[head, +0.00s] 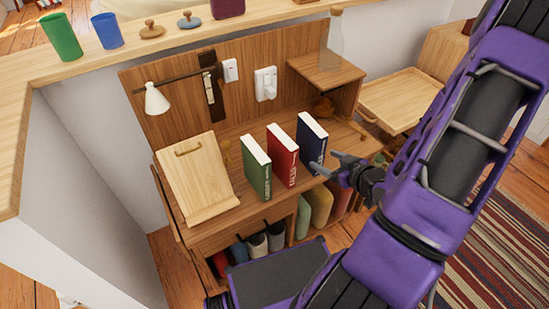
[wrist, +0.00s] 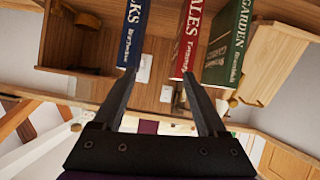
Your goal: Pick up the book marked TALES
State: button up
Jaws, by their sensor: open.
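The red book marked TALES (head: 283,157) stands upright on the wooden desk (head: 225,215), between a green book (head: 256,165) and a dark blue book (head: 312,143). In the wrist view, the red book's spine (wrist: 190,38) reads "ALES", cut off at the top. The blue book (wrist: 133,35) is to its left and the green GARDEN book (wrist: 229,40) to its right. My gripper (head: 323,162) is open and empty, in front of the blue book in the head view. In the wrist view, my gripper (wrist: 160,74) has one finger by the blue book and the other by the red one.
A slanted wooden stand (head: 195,178) is left of the books, and a white lamp (head: 157,98) is behind it. A raised wooden shelf (head: 328,70) is at the back right. A ledge with a green cup (head: 60,38) and a blue cup (head: 107,30) runs behind the desk.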

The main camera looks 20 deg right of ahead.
aim_at(296, 153)
jog(key=shift+t+y, duration=0.5)
jog(key=shift+y, duration=0.1)
jog(key=w+a+f+b, duration=0.1)
jog(key=w+a, duration=0.1)
jog(key=w, duration=0.1)
jog(key=w+a+f+b, duration=0.1)
jog(key=w+a+b, duration=0.1)
jog(key=w, duration=0.1)
jog(key=w+a+f+b, duration=0.1)
jog(key=w+a+b, duration=0.1)
jog(key=w, duration=0.1)
jog(key=shift+w+a+f, duration=0.15)
jog(key=shift+w+f, duration=0.1)
jog(key=shift+w, duration=0.05)
jog(key=shift+f+b+x, duration=0.15)
jog(key=shift+b+x, duration=0.2)
jog(key=shift+x, duration=1.05)
jog(key=shift+f+b+x, duration=0.1)
jog(key=shift+b+x, duration=0.25)
jog(key=shift+x, duration=1)
jog(key=shift+s+a, duration=0.1)
jog(key=shift+s, duration=0.05)
grip_shut()
